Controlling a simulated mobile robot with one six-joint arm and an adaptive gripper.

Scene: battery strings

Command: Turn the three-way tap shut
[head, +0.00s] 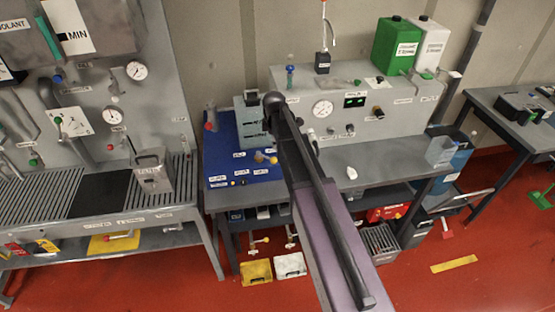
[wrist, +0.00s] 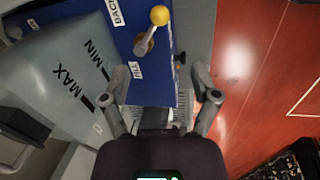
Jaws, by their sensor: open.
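The three-way tap (wrist: 146,42) shows in the wrist view as a metal lever with a yellow ball knob, on a blue panel (wrist: 180,55). The labels around it include "FILL" and one partly cut off. In the head view its yellow knob (head: 260,158) shows beside my arm, over the blue panel (head: 222,142). My gripper (wrist: 160,98) is open and empty in the wrist view. The tap is ahead of the fingertips, higher in the picture, and apart from them. My arm hides the gripper in the head view.
A grey tank (wrist: 55,70) marked MAX and MIN stands close on the left in the wrist view. The red floor (wrist: 250,70) is open on the right. In the head view, a gauge panel (head: 340,130) and green canister (head: 396,45) stand right of my arm.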

